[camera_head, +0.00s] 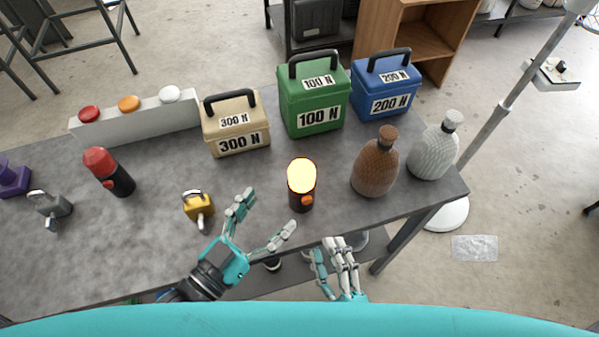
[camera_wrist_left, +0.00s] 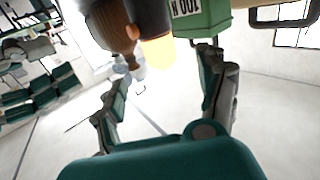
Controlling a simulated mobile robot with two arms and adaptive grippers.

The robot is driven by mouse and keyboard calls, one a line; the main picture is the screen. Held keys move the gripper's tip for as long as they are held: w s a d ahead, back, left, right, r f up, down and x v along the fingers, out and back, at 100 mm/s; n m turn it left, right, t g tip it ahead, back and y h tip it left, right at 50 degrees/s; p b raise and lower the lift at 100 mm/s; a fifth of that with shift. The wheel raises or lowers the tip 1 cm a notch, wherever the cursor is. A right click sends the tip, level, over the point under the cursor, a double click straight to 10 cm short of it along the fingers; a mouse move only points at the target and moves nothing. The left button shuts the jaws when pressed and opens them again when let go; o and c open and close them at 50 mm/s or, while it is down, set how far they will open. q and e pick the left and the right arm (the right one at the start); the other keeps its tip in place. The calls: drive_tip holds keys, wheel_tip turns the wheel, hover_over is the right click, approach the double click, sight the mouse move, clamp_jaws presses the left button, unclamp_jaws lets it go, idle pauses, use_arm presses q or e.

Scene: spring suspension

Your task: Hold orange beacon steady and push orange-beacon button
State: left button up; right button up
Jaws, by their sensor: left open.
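The orange beacon (camera_head: 301,185) stands upright near the front of the grey table, its top glowing bright yellow-orange over a black body. Its small orange button (camera_head: 307,200) is on the front of the body. In the left wrist view the beacon (camera_wrist_left: 152,18) appears upside down at the top, with its button (camera_wrist_left: 132,32) showing. My left gripper (camera_head: 267,212) is open just left and in front of the beacon, its fingers spread apart and not visibly touching it. My right gripper (camera_head: 326,246) is below and right of the beacon, by the table's front edge; its opening is unclear.
A brown bottle (camera_head: 375,168) and a grey bottle (camera_head: 435,150) stand right of the beacon. Green (camera_head: 314,115), beige (camera_head: 240,143) and blue (camera_head: 388,102) weight boxes stand behind. A yellow padlock-like object (camera_head: 198,206) and red beacon (camera_head: 110,172) are left.

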sight(294, 184)
use_arm(q)
drive_tip(key=x, duration=1)
drive_tip(key=shift+w+d, duration=0.25)
drive_tip(key=shift+w, duration=0.05)
drive_tip(key=c, duration=1.4)
use_arm(e)
clamp_jaws()
